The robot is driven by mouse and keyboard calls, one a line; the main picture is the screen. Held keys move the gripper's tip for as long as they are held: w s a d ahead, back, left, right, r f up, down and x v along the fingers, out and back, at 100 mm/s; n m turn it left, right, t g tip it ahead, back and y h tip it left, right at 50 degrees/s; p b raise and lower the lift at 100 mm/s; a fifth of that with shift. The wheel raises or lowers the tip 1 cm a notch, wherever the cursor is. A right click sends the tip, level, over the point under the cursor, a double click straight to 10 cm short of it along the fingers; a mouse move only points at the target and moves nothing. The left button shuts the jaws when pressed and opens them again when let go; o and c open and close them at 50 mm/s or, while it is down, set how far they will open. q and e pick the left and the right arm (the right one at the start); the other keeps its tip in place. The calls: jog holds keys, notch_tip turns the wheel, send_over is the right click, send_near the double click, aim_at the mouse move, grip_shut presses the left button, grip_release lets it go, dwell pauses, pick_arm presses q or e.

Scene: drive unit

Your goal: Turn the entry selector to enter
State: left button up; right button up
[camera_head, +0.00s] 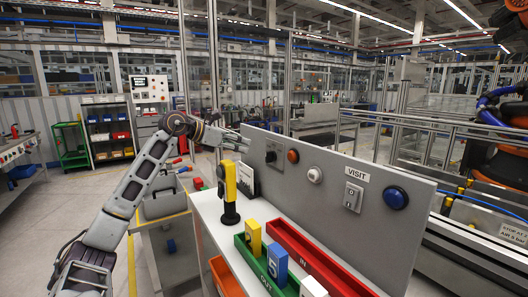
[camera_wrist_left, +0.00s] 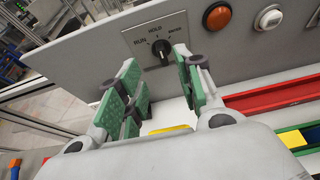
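The entry selector is a black knob on a light plate on the grey upright panel; it shows in the head view (camera_head: 271,156) and in the left wrist view (camera_wrist_left: 161,50). The plate reads RUN at left and HOLD at top, with a small label at right too blurred to read surely. The knob appears roughly upright, near HOLD. My left gripper (camera_head: 240,140) is just in front of the panel, left of the selector. In the left wrist view, its green-padded fingers (camera_wrist_left: 163,78) are apart and empty, with the knob beyond the gap, apparently untouched. My right gripper is out of view.
Right of the selector, the panel carries an orange lamp (camera_head: 293,156), a white button (camera_head: 314,175), a switch plate (camera_head: 352,196) and a blue button (camera_head: 396,197). Below stand a yellow-black handheld device (camera_head: 230,190), a red tray (camera_head: 318,262) and a green tray (camera_head: 252,262).

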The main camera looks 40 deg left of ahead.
aim_at(270, 157)
pick_arm(q)
jog(key=p+x, duration=0.2)
jog(key=x, duration=0.9)
grip_shut()
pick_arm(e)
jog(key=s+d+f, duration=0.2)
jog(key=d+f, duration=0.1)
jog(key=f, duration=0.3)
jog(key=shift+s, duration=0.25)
